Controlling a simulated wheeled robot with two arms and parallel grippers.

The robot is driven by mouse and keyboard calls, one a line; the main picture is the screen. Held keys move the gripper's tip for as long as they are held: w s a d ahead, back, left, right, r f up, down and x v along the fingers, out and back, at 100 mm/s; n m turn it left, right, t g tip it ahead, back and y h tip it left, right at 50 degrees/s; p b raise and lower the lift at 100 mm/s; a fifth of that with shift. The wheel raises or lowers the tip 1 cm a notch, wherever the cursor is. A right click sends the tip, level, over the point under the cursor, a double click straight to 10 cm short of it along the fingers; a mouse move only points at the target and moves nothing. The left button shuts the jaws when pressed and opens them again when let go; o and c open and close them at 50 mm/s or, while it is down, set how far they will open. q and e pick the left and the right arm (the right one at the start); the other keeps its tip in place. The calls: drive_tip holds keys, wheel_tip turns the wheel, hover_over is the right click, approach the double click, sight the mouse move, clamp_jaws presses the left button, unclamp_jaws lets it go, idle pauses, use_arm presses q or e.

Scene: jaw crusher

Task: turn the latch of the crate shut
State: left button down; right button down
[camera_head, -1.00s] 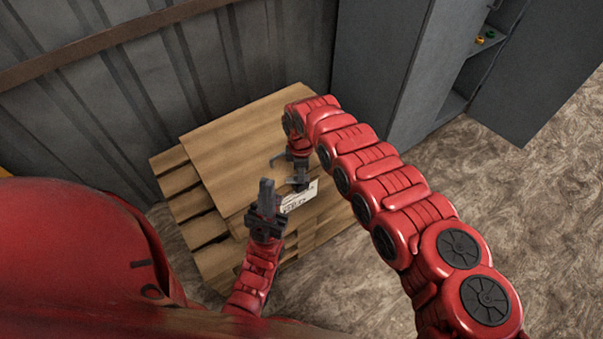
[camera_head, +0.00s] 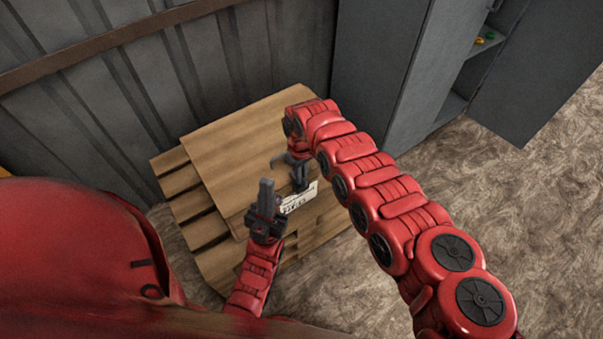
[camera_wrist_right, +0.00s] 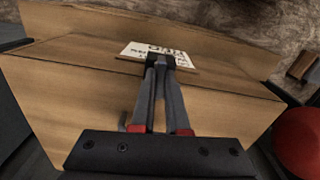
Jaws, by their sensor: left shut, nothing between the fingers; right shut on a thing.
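The wooden crate (camera_head: 225,150) stands against the wall, with a white printed label (camera_head: 301,198) on its near side. My right gripper (camera_head: 301,188) is at that side, just by the label. In the right wrist view its fingers (camera_wrist_right: 165,68) are closed together on a small dark part at the crate's edge, beside the label (camera_wrist_right: 150,50). That part seems to be the latch; the fingers hide most of it, so its angle is unclear. My left gripper (camera_head: 266,186) is shut and empty, pointing up in front of the crate, left of the right gripper.
Wooden slats (camera_head: 190,205) show on the crate's left side. A corrugated metal wall (camera_head: 120,100) with a brown rail is behind. A grey cabinet (camera_head: 385,60) with an open door stands at the right. The floor (camera_head: 530,220) at the right is clear.

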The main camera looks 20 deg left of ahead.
drive_tip(key=shift+m, duration=0.5)
drive_tip(key=c, duration=0.9)
unclamp_jaws()
drive_tip(key=shift+r, duration=0.55)
wheel_tip(320, 180, up, 16)
drive_tip(key=shift+r, duration=0.15)
